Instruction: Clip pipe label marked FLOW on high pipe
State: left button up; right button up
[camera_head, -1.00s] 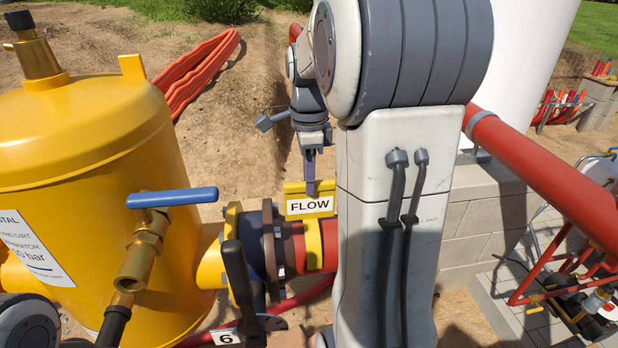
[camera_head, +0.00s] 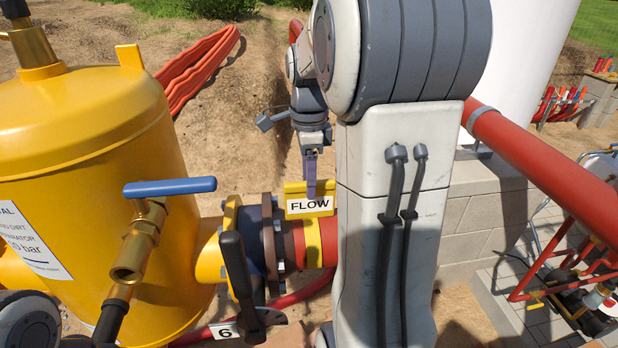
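The FLOW label (camera_head: 310,207) is a yellow clip with a white plate reading FLOW. My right gripper (camera_head: 311,188) points down with its purple-grey fingers at the label's top edge and appears shut on it. The label is upright, right at the top of a short red pipe (camera_head: 327,243) with a yellow band, beside a dark flange. I cannot tell whether the label touches this pipe. A thicker red pipe (camera_head: 545,170) slopes down at the right. My own arm hides the middle of the scene. My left gripper is not in view.
A yellow separator vessel (camera_head: 90,170) fills the left, with a blue-handled brass valve (camera_head: 140,240) in front. A black lever (camera_head: 238,270) and a tag marked 6 (camera_head: 225,332) stand near the flange. Red hoses (camera_head: 200,70) lie on the dirt behind. A block wall (camera_head: 480,225) is at the right.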

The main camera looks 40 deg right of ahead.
jog(key=o, duration=0.5)
notch_tip(320, 180, up, 7)
jog(key=p, duration=0.7)
jog(key=shift+r, duration=0.1)
